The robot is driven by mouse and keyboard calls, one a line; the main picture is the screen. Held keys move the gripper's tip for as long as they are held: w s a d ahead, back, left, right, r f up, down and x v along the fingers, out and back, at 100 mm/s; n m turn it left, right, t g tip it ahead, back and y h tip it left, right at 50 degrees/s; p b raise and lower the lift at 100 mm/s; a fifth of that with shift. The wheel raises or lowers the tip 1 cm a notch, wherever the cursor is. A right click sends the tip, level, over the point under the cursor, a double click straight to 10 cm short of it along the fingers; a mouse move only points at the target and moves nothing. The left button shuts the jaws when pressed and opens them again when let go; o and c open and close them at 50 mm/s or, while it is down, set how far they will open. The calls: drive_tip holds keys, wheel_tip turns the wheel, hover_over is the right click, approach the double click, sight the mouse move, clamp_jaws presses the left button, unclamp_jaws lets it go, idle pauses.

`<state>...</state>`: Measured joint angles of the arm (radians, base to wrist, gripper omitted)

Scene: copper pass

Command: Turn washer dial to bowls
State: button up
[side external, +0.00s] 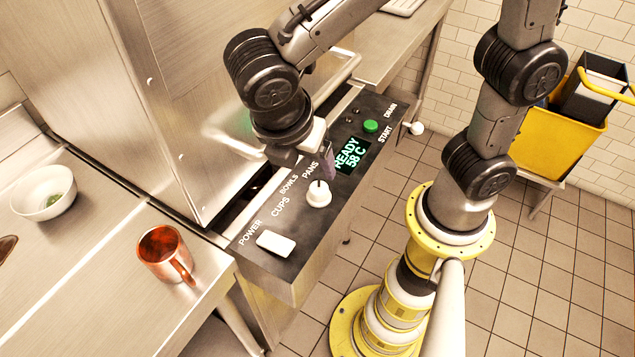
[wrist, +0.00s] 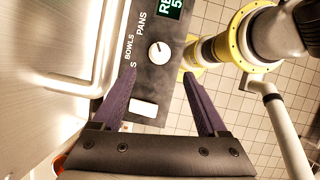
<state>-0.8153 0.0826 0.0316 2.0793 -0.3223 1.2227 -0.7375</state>
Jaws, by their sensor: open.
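The washer dial is a round white knob (side external: 318,193) on the dark control panel (side external: 300,238), beside the words CUPS, BOWLS and PANS. In the wrist view the knob (wrist: 160,52) has a small dark mark on its face; which word it points at is too small to tell. My gripper (side external: 327,167) is above the panel, just behind the knob in the side view. In the wrist view its two purple fingers (wrist: 159,76) are spread apart and empty, with the knob beyond their tips and roughly centred between them. I cannot tell any contact with it.
A white POWER switch (side external: 276,244), a green START button (side external: 371,126) and a lit display (side external: 351,155) reading READY 58 C share the panel. The steel washer (side external: 170,100) rises behind it. A copper mug (side external: 166,254) and white bowl (side external: 44,192) stand on the left counter.

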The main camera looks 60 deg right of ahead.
sight(319, 188)
drive_tip(key=x, duration=1.1)
drive_tip(key=shift+f, duration=0.15)
clamp_jaws()
